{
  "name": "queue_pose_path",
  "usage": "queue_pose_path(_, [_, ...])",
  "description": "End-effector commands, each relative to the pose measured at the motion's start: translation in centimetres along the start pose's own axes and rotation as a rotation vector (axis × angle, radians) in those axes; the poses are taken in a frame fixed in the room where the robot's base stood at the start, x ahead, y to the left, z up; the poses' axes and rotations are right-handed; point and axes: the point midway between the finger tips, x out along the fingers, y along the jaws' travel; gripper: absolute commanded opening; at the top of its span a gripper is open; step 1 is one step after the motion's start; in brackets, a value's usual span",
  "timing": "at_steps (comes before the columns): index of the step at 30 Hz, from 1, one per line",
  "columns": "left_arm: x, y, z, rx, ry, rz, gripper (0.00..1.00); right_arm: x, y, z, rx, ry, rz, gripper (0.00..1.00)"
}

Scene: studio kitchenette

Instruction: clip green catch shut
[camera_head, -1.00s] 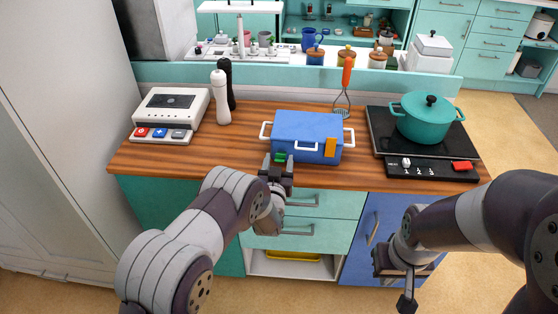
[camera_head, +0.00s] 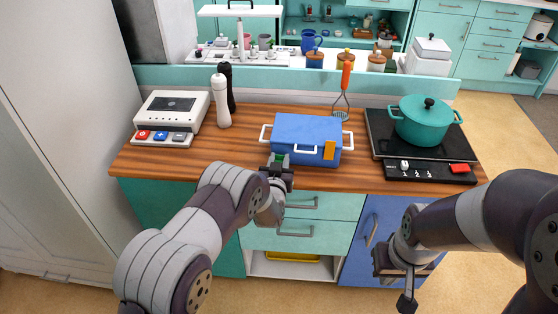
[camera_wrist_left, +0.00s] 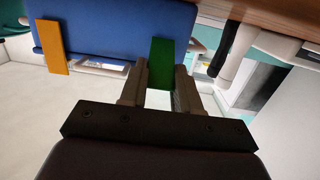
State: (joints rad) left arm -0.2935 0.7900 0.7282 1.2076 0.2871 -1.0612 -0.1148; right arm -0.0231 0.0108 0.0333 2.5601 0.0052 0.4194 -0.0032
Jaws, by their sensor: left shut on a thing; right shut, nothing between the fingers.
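The blue box (camera_head: 308,130) with white handles stands on the wooden counter. The green catch (camera_head: 281,158) is at the left part of its front side, mostly hidden by my left gripper (camera_head: 279,165) in the head view. In the left wrist view the green catch (camera_wrist_left: 160,62) lies between the two fingers of my left gripper (camera_wrist_left: 160,80), which is shut on it. An orange catch (camera_head: 330,150) is at the right of the same side and also shows in the left wrist view (camera_wrist_left: 50,46). My right gripper (camera_head: 400,283) is shut and empty, low in front of the cabinet.
A teal pot (camera_head: 426,120) sits on the black hob (camera_head: 376,130) at the right. A whisk-like tool with an orange handle (camera_head: 346,76) stands behind the box. Dark and white mills (camera_head: 220,100) and a white appliance (camera_head: 172,112) stand at the left.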

Motion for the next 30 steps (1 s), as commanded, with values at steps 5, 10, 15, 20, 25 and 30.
queue_pose_path(5, [0.3, 0.0, -1.6, 0.000, -0.124, 0.000, 0.00, -2.1, 0.0, -0.3, 0.000, 0.000, 0.000, 0.00])
queue_pose_path(10, [0.8, 0.0, -2.2, -0.001, -0.252, -0.001, 0.00, -3.5, 0.0, -0.4, 0.000, 0.000, 0.000, 0.00])
queue_pose_path(15, [1.2, 0.0, -2.7, -0.001, -0.362, -0.001, 0.00, -5.0, 0.0, -0.6, 0.000, 0.000, 0.000, 0.00])
queue_pose_path(20, [1.6, 0.0, -3.0, 0.000, -0.440, 0.000, 0.00, -6.3, 0.0, -0.8, 0.000, 0.000, 0.000, 0.00])
queue_pose_path(25, [1.8, 0.0, -3.0, 0.000, -0.489, 0.000, 0.00, -7.0, 0.0, -0.8, 0.000, 0.000, 0.000, 0.00])
queue_pose_path(30, [1.9, 0.0, -2.9, 0.000, -0.509, 0.000, 0.00, -7.2, 0.0, -0.8, 0.000, 0.000, 0.000, 0.00])
